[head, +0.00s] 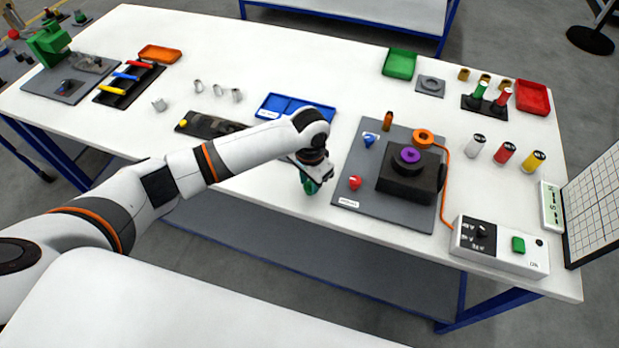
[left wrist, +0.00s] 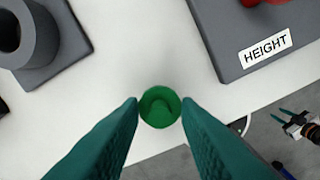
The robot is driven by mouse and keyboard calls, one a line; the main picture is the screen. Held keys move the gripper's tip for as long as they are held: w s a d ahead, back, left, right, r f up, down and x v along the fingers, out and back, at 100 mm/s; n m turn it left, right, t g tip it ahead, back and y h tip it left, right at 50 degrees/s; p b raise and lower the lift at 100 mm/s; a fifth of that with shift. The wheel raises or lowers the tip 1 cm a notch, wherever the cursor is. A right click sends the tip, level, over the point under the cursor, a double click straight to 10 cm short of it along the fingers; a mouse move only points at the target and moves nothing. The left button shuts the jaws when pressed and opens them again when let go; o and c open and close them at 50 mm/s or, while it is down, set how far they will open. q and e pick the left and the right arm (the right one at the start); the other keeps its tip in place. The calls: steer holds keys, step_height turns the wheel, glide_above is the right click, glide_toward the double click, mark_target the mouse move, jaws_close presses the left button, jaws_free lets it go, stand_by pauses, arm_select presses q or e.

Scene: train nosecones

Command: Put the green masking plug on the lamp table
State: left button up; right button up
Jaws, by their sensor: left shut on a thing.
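My left gripper (head: 310,180) is over the near part of the white table, left of the grey plate with the HEIGHT label. In the left wrist view its two dark green fingers (left wrist: 160,112) are shut on a round green plug (left wrist: 160,106). The plug's round end faces the camera between the fingertips. In the head view, a green shape shows at the gripper, and I cannot tell plug from fingers. The plug seems above the table near its front edge; its height is unclear. My right gripper is not in view.
The grey plate (head: 387,214) carries a black block (head: 410,183) with a purple ring and small knobs. A blue tray (head: 287,103) lies behind my wrist. A white control box (head: 500,247) stands at the right. A grey hollow cylinder (left wrist: 30,35) is near in the wrist view.

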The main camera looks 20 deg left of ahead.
mark_target(310, 183)
arm_select(q)
steer(key=o, duration=0.8)
steer(key=shift+f, duration=0.1)
steer(key=shift+o, duration=0.7)
step_height(310, 183, up, 12)
steer(key=b, duration=0.1)
